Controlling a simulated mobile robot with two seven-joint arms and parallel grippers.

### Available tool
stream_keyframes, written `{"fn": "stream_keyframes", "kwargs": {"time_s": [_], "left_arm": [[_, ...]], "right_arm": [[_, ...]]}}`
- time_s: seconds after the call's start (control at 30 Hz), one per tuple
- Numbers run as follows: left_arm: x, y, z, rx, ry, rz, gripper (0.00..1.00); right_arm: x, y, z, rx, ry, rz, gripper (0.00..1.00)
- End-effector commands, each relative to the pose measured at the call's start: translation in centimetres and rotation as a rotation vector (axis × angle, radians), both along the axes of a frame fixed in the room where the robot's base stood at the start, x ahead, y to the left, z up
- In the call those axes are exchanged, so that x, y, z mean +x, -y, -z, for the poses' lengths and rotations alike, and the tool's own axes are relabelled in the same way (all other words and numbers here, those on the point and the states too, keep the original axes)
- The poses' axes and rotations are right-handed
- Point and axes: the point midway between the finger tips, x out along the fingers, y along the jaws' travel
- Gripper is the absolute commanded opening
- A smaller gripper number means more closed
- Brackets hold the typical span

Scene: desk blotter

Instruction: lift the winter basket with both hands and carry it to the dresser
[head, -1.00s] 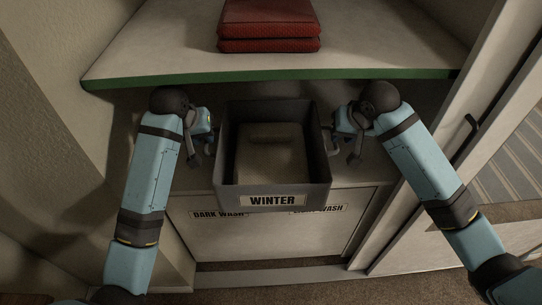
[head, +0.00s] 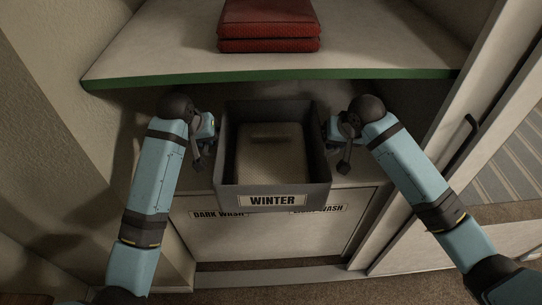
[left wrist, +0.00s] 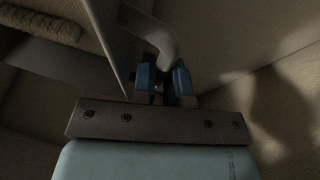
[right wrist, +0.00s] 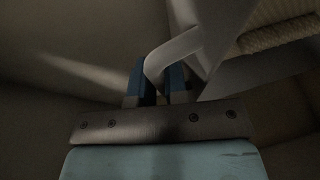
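The winter basket (head: 272,191) is a grey open-topped box with a WINTER label on its front. It sits level on the white surface below the green-edged shelf. My left gripper (head: 212,134) is at its left side and my right gripper (head: 332,132) at its right side. In the left wrist view a curved grey handle (left wrist: 160,38) runs down between the fingers of my left gripper (left wrist: 164,82). In the right wrist view the other handle (right wrist: 172,48) runs between the fingers of my right gripper (right wrist: 155,82). Both grippers look open around the handles, with a narrow gap beside each. The dresser cannot be identified.
Red folded items (head: 268,28) lie on the shelf (head: 150,55) just above and behind the basket. DARK WASH and another partly hidden wash label are on the front below. A wall is close on the left, a door frame (head: 490,110) on the right. Carpet shows below.

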Motion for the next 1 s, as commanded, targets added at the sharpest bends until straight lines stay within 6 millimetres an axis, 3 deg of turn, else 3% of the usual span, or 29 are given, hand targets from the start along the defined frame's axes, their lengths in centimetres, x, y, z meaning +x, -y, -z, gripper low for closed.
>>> {"fn": "stream_keyframes", "kwargs": {"time_s": [0.33, 0.8, 1.0], "left_arm": [[0.0, 0.0, -0.7, 0.000, 0.002, 0.000, 0.00], [0.0, 0.0, -4.9, 0.000, 0.002, 0.000, 0.00], [0.2, -0.1, -5.7, -0.002, 0.009, -0.001, 0.00]], "right_arm": [[0.0, 0.0, -0.7, 0.000, 0.001, 0.000, 0.00], [0.0, 0.0, -4.9, 0.000, 0.001, 0.000, 0.00], [0.1, 0.0, -5.3, 0.000, 0.003, 0.001, 0.00]]}}
